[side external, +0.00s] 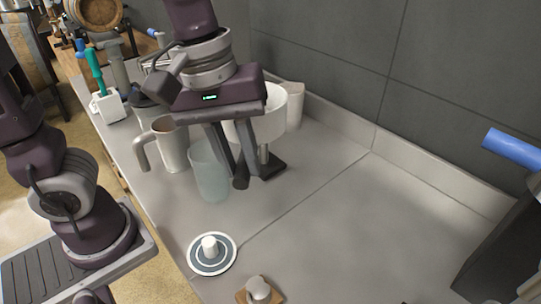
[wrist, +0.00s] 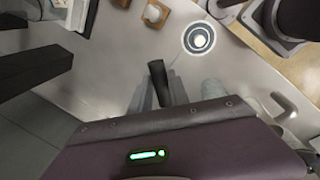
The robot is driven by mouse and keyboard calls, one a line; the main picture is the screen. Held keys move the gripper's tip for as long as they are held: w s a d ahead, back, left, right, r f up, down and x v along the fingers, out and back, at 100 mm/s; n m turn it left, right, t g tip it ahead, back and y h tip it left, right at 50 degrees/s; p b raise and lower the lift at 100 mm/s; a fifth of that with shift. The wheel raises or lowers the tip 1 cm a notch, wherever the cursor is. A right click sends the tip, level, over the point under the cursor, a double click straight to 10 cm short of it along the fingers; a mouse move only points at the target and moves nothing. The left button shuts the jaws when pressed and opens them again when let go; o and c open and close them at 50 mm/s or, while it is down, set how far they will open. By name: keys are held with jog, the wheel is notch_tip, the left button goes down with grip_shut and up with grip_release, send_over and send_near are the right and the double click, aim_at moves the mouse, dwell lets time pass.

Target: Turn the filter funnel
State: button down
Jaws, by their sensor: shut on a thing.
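A white round vessel with a narrow stem, which looks like the filter funnel (side external: 271,121), stands behind my gripper in the side view, above a dark base (side external: 272,166). My gripper (side external: 241,176) points down in front of it, shut on a dark handle-like piece (side external: 240,183). This dark piece (wrist: 157,80) also shows at my gripper (wrist: 164,88) in the wrist view. I cannot tell whether the dark piece joins the funnel. My gripper hides part of the funnel, and the wrist view does not show it clearly.
A translucent beaker (side external: 211,172) stands close left of my gripper, with a metal jug (side external: 171,146) behind it. A pale pitcher (side external: 295,107) stands by the back wall. A ringed round pad (side external: 212,262) lies at the front.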

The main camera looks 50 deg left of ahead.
jog(key=s+a+m, duration=0.3)
jog(key=a+m, duration=0.1)
jog(key=a, duration=0.5)
jog(key=s+a+m+g, duration=0.1)
jog(key=s+a+m, duration=0.2)
jog(key=a, duration=0.6)
jog(key=shift+s+a+m+g+h, duration=0.15)
jog(key=shift+s+m+g+h, duration=0.2)
jog(key=shift+m, duration=0.75)
jog(key=shift+a, duration=0.1)
jog(key=c, duration=1.3)
grip_release()
jog(key=shift+o, duration=0.2)
jog(key=shift+s, duration=0.1)
jog(key=v, duration=0.7)
